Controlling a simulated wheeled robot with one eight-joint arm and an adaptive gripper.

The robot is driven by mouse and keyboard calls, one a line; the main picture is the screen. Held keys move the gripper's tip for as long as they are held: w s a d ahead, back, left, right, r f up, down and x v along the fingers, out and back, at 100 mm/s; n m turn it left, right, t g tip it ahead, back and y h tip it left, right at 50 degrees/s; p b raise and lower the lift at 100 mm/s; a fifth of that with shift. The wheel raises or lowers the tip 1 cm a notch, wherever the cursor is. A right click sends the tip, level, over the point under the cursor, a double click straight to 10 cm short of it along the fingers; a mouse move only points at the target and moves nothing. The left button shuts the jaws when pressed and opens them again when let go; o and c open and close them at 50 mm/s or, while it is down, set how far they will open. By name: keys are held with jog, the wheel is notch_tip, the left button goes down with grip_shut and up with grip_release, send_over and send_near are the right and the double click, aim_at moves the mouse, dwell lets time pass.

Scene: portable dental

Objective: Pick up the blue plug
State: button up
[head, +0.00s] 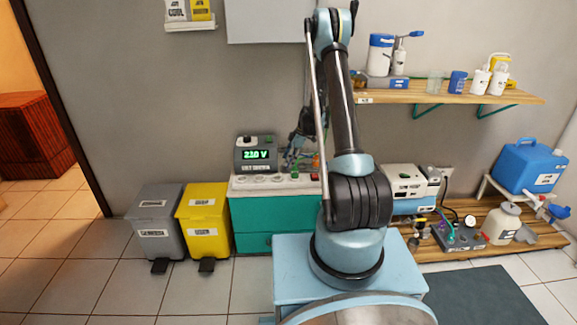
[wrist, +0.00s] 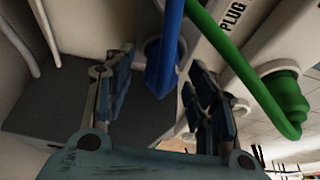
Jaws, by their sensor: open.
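The blue plug (wrist: 160,76) shows in the wrist view with its blue cable running up out of the frame. My gripper (wrist: 158,88) is open, with one finger to the left of the plug and one to its right. The plug lies between the fingers in the picture; I cannot tell how far it is from the fingertips in depth. A green plug (wrist: 284,98) with a green cable sits in a white round socket to the right. In the head view my gripper (head: 300,142) is small and dark above the teal cabinet (head: 262,216), and I cannot make out the blue plug there.
A grey box (head: 256,154) with a green voltage display stands on the white cabinet top, left of my gripper. Grey (head: 155,222) and yellow (head: 204,220) bins stand left of the cabinet. A wooden shelf (head: 430,95) with bottles is at right. A white panel lettered "PLUG" (wrist: 233,14) is near the plugs.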

jog(key=c, duration=1.1)
jog(key=shift+r, duration=0.1)
jog(key=shift+c, duration=0.2)
notch_tip(320, 180, up, 10)
jog(key=shift+f, duration=0.1)
